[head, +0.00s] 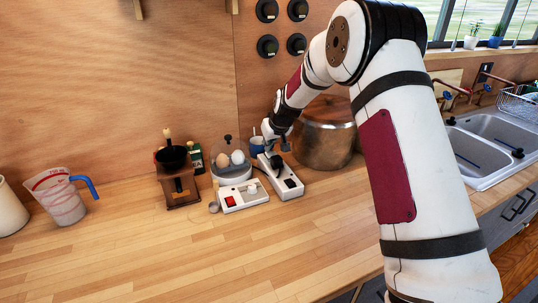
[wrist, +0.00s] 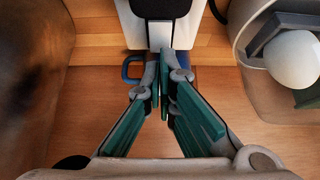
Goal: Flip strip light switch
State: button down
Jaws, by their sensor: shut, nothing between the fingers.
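I cannot tell which part is the light switch. Beside it lies a white box (head: 250,200) with a red switch (head: 231,201) and a pale knob. My gripper (head: 279,148) is shut and empty above the far end of the strip. Its green-padded fingertips (wrist: 165,55) are close to that end; contact cannot be told.
A big copper pot (head: 325,145) stands close to the right of my gripper. An egg cooker (head: 232,173), a coffee grinder (head: 178,180) and a blue mug (head: 257,146) stand nearby. A measuring jug (head: 60,197) is at the left. The front counter is clear.

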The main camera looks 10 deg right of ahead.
aim_at(269, 153)
jog(key=shift+f, duration=0.6)
jog(key=shift+r, duration=3.1)
jog(key=s+r, duration=0.8)
jog(key=s, duration=0.4)
jog(key=s+r, duration=0.9)
jog(key=s, duration=0.4)
jog(key=s+d+f+m+g+h, duration=0.1)
jog(key=s+f+m, duration=0.1)
jog(key=s, duration=2.4)
jog(key=shift+s+f+g, duration=0.15)
jog(key=shift+f+g, duration=0.25)
jog(key=shift+f, duration=0.05)
